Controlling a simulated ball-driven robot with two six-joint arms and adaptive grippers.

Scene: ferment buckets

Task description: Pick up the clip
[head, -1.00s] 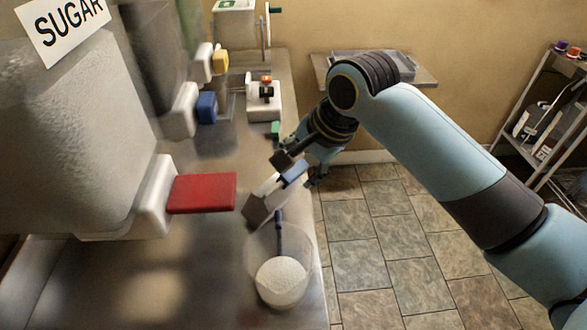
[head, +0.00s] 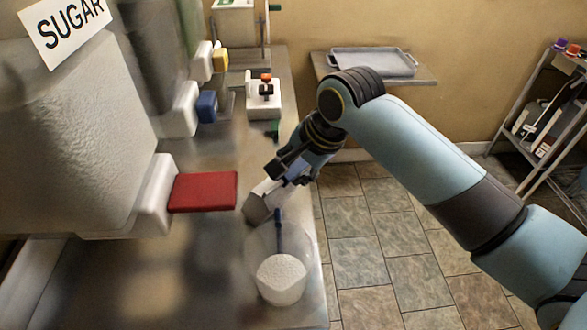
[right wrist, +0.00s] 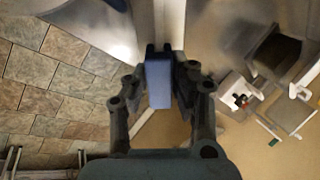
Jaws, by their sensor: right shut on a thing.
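In the right wrist view the blue part (right wrist: 158,84) sits between the two dark fingers of my right gripper (right wrist: 159,55). Whether the clip touches the bucket's rim, I cannot tell. My left gripper is not in view.
A clear bucket (head: 262,252) holds white powder (head: 281,280) and a dark blue upright piece. A sugar dispenser with a red lever (head: 203,192) stands on the left. A white device (head: 264,103) is further back. A grey tray (head: 372,62) lies on a wall shelf.

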